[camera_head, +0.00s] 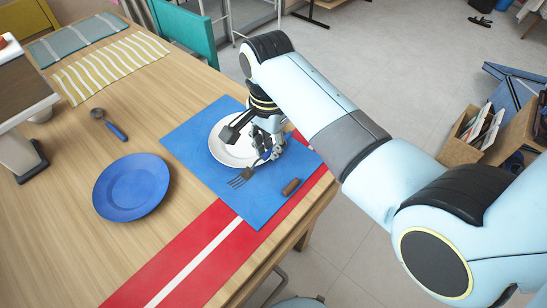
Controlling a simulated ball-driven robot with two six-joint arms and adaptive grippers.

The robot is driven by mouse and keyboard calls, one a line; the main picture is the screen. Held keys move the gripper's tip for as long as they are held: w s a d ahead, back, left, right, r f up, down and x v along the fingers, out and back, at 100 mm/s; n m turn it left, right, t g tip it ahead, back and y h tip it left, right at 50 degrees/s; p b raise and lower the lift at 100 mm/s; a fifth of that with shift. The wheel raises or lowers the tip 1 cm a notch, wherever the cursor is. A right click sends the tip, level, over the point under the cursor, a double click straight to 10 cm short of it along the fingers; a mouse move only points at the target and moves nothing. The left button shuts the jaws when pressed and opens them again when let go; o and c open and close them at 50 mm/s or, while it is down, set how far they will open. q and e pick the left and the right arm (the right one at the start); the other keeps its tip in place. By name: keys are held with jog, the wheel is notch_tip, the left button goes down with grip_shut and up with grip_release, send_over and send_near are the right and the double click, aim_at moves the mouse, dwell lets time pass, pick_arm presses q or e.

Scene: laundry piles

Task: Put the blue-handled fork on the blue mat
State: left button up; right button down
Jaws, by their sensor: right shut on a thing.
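The blue mat (192,135) lies flat near the right edge of the wooden table, partly over a red mat with a white stripe. The fork (240,180) has dark tines pointing down-left over the blue mat and a blue handle. My right gripper (267,152) is shut on the fork's handle, at the lower right of a white plate (222,152). The tines are over the blue mat; I cannot tell whether the fork touches it. My gripper hides part of the plate and handle. My left gripper is not in view.
A small brown object (291,187) lies on the blue mat. The red mat (215,225) runs below it. A blue plate (131,187), a blue-handled spoon (115,130) and a striped cloth (108,66) are to the left. Bare table lies around the blue plate.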

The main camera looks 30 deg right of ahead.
aim_at(275, 172)
jog(key=shift+s+d+f, duration=0.3)
jog(key=shift+s+f, duration=0.25)
jog(key=shift+s, duration=0.2)
jog(key=shift+f, duration=2)
jog(key=shift+f, duration=0.15)
jog(key=c, duration=1.6)
grip_release()
notch_tip(275, 172, up, 12)
jog(key=shift+r+p, duration=0.15)
jog(key=shift+p, duration=0.45)
